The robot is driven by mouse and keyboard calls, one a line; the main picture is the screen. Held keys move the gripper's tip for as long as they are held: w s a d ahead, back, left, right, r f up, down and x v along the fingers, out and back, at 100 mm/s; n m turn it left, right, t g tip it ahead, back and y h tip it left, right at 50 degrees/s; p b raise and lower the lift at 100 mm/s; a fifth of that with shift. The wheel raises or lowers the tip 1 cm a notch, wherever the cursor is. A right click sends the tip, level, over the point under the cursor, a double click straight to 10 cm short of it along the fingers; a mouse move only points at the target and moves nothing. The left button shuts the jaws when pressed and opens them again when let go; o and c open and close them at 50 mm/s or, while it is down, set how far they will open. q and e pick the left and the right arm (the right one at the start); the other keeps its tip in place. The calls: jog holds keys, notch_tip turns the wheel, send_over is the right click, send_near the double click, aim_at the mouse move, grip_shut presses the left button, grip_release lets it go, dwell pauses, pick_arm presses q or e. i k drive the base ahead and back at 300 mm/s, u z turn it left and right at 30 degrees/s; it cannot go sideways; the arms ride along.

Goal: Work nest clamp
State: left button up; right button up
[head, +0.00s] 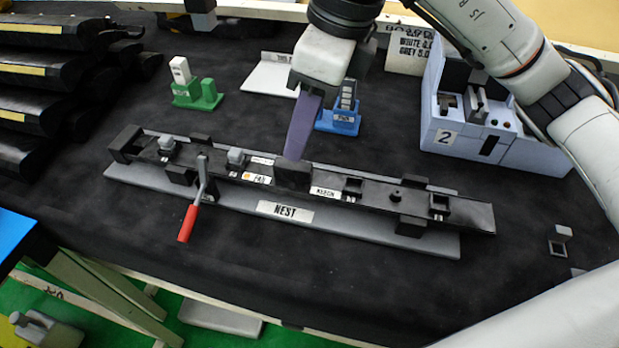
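The nest (285,210) is a long grey plate labelled NEST on the dark bench mat, running across the middle of the head view. A long black trim bar (465,213) with small sockets and labels lies along it. The nest clamp (203,178) stands left of the middle; its lever's red handle (187,222) points towards the near edge. Grey clips (236,156) sit on the left part of the bar. My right gripper (293,155) points down at a black block at the bar's middle. Its purple fingers overlap side-on, so their gap is hidden. My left gripper is not seen.
Behind the nest stand a green holder (208,97), a blue holder (345,122) and a white plate (270,75). A grey-blue station marked 2 (465,145) is at the right. Black trim pieces (30,75) are stacked at left.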

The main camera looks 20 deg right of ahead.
aim_at(191, 219)
jog(key=k, duration=1.5)
